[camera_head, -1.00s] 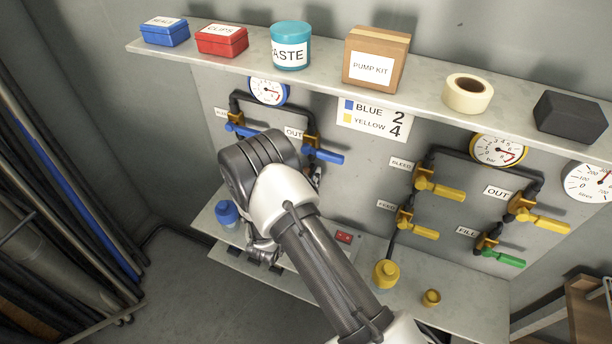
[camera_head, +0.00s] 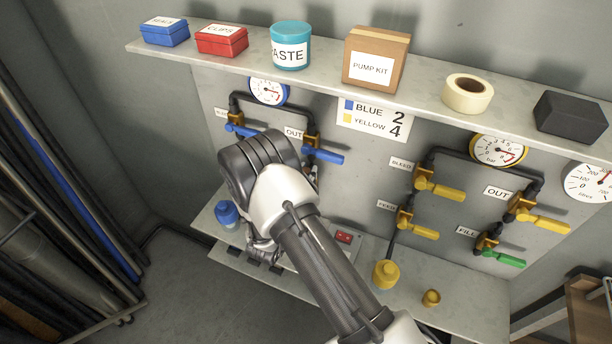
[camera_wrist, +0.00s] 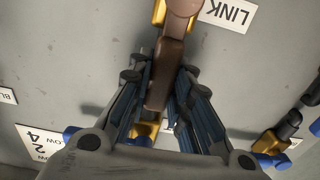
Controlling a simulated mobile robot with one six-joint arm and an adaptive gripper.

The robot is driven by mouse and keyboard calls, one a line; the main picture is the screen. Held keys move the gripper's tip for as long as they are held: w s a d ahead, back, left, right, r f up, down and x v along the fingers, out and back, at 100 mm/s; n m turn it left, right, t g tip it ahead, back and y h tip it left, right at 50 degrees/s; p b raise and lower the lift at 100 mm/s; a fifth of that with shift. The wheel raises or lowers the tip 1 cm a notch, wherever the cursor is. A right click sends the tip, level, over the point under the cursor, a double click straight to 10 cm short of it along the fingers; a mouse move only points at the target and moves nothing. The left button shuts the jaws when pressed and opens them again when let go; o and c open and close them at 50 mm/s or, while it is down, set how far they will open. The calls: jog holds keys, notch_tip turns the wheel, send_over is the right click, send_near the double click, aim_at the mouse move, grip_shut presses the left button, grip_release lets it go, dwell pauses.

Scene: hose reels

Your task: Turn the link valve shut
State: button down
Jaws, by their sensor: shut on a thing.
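The link valve's brown lever (camera_wrist: 160,75) shows in the wrist view, running from its rounded pivot at the top edge down between my fingers. The LINK label (camera_wrist: 230,11) is upside down beside the pivot. My gripper (camera_wrist: 160,88) is shut on the brown lever, with a finger on each side of it. Brass parts show behind the pivot and below the lever's lower end. In the head view my own arm covers the link valve and most of the gripper.
Blue-handled valves (camera_head: 323,155) sit on the panel close to my wrist. Yellow-handled valves (camera_head: 440,190) and a green-handled one (camera_head: 502,257) are farther right. A loaded shelf (camera_head: 320,80) overhangs the panel. A lower ledge (camera_head: 330,268) carries a blue cap (camera_head: 227,213) and yellow caps (camera_head: 386,273).

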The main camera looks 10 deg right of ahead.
jog(key=shift+d, duration=0.1)
jog(key=d+m+b, duration=0.1)
jog(key=s+f+m+b, duration=0.1)
jog(key=m+b, duration=0.1)
jog(key=s+d+m+b, duration=0.1)
jog(key=m+b, duration=0.1)
jog(key=shift+d+f, duration=0.15)
jog(key=shift+d, duration=0.15)
jog(key=m+b, duration=0.1)
jog(key=b, duration=0.1)
jog(key=s+d+f+m+b, duration=0.1)
jog(key=m+b, duration=0.1)
jog(key=d+f+m+b, duration=0.1)
jog(key=b, duration=0.1)
jog(key=shift+s+m, duration=0.2)
jog(key=shift+m, duration=0.2)
jog(key=m+b, duration=0.1)
jog(key=f+m, duration=0.1)
jog(key=d+m+b, duration=0.1)
jog(key=shift+s+f+m+b, duration=0.3)
jog(key=shift+s+f+b, duration=0.05)
jog(key=shift+s+d+f+m, duration=0.1)
jog(key=shift+f+m, duration=0.55)
jog(key=shift+m, duration=0.5)
jog(key=shift+s+f+m, duration=0.1)
jog(key=shift+f+m, duration=0.55)
jog(key=shift+m, duration=0.5)
